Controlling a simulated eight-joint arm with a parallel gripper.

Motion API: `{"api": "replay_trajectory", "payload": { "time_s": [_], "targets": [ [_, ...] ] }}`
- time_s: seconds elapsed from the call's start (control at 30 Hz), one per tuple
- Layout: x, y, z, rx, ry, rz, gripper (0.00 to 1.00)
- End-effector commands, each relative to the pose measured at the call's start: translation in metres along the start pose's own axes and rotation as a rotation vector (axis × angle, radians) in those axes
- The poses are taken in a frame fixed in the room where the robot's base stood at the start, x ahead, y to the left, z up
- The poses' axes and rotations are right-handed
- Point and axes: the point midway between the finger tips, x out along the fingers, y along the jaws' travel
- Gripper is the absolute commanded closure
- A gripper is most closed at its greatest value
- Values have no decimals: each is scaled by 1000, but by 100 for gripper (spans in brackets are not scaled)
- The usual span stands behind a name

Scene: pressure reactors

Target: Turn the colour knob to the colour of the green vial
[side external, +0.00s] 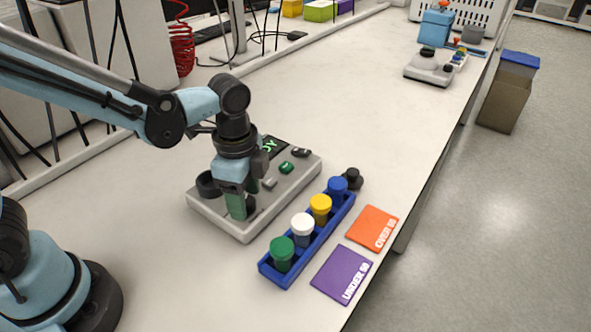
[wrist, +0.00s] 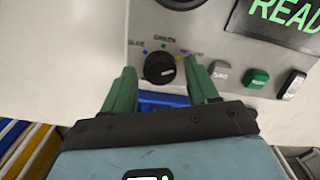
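The colour knob (wrist: 159,68) is black and round, on the grey panel of the reactor device (side external: 217,218). Small labels around it read blue, green and apparently yellow; I cannot tell surely which its pointer faces. My gripper (wrist: 158,65) is open, its green fingers apart on either side of the knob, with no clear contact. In the side view my gripper (side external: 240,207) points down over the device and hides the knob. The green-capped vial (side external: 282,251) stands at the near end of a blue rack (side external: 318,246), with white, yellow and blue vials behind it.
The device also has a lit display (wrist: 285,18), a grey button (wrist: 220,74), a green button (wrist: 257,79) and a black switch (wrist: 292,85). An orange card (side external: 372,228) and a purple card (side external: 342,273) lie right of the rack near the table edge.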

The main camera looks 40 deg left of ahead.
Motion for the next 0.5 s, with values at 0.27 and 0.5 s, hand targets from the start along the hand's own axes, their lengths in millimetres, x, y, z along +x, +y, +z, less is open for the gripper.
{"api": "replay_trajectory", "payload": {
  "time_s": [0.27,0.5],
  "targets": [
    [0,0,0,0,0,0,85],
    [0,0,0,-12,0,0,91]
  ]
}}
